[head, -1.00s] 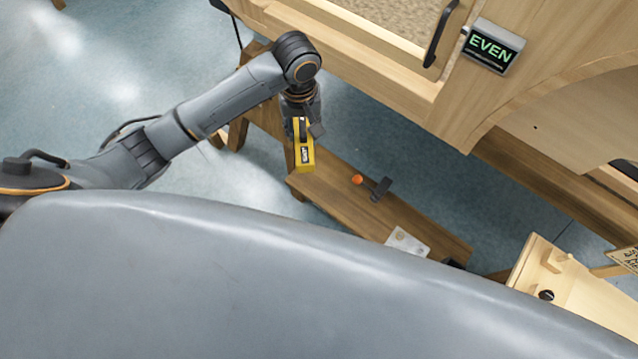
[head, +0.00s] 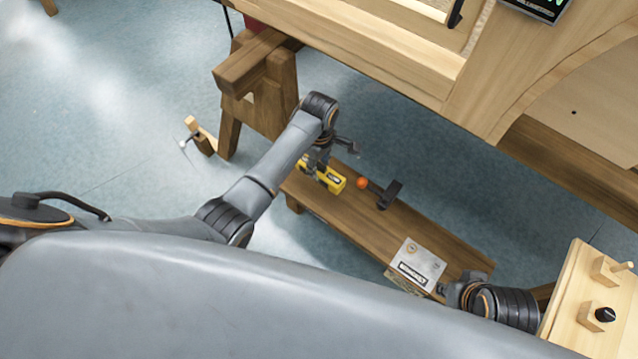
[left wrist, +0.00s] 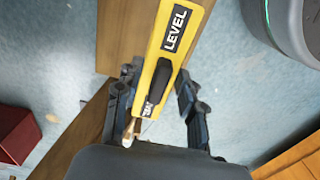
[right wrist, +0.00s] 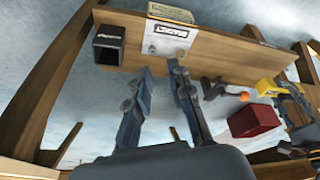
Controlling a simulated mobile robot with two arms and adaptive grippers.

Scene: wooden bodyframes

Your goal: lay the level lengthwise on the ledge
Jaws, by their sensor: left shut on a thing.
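The yellow level (head: 330,180) has a black grip and a LEVEL label. My left gripper (head: 322,160) is shut on its middle and holds it over the left end of the low wooden bench (head: 340,215). In the left wrist view the level (left wrist: 178,45) lies between the fingers (left wrist: 155,95); it also shows in the right wrist view (right wrist: 268,87). I cannot tell if it touches the bench. My right gripper (right wrist: 162,68) is open and empty, near the bench's right end. I cannot tell for certain which surface is the ledge.
A black open box (right wrist: 108,45) shows in the right wrist view. A large wooden frame (head: 450,90) and a trestle (head: 255,90) stand behind.

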